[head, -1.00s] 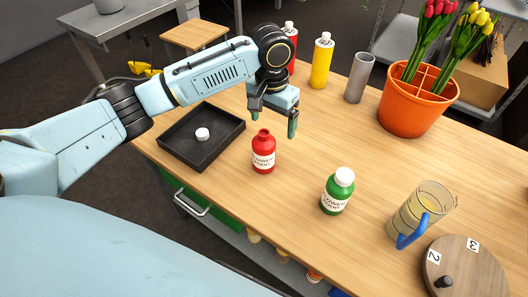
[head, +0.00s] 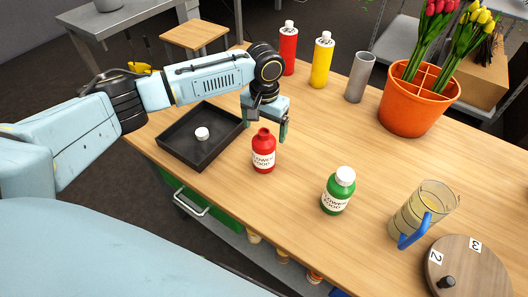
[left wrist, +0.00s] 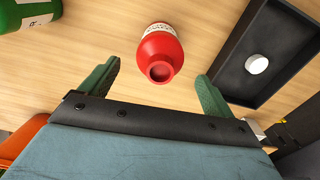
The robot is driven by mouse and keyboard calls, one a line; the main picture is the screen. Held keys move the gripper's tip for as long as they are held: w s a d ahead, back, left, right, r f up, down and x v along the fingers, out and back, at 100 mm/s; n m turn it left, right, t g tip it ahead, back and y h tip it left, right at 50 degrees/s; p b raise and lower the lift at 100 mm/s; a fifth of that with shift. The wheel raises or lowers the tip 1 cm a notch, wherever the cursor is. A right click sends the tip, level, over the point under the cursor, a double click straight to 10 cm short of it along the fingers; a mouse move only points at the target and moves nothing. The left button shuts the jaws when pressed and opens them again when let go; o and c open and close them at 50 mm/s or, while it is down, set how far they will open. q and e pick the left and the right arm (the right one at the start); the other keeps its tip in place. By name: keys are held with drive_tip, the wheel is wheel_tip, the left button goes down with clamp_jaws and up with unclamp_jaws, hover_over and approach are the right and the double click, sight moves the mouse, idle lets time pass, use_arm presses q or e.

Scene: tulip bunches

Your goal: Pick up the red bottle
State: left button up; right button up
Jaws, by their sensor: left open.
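The red bottle (head: 263,152) stands upright on the wooden table, its cap off and its mouth open, with a label on its front. It also shows in the left wrist view (left wrist: 160,50), ahead of and between the two fingers. My left gripper (head: 264,132) is open and empty, just behind and above the bottle in the head view. In the left wrist view its green fingers (left wrist: 158,85) are spread wider than the bottle, with no contact visible. My right gripper is not in view.
A black tray (head: 175,154) with a white cap (head: 202,133) lies left of the bottle. A green bottle (head: 338,191) stands to the right, near a glass jug (head: 423,207). Taller red (head: 289,50) and yellow (head: 322,62) bottles stand behind.

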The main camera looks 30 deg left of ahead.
sight(264, 150)
use_arm(q)
wheel_tip(264, 150, down, 4)
drive_tip(key=shift+s+r, duration=0.1)
drive_tip(key=shift+r, duration=0.1)
drive_tip(key=c, duration=1.5)
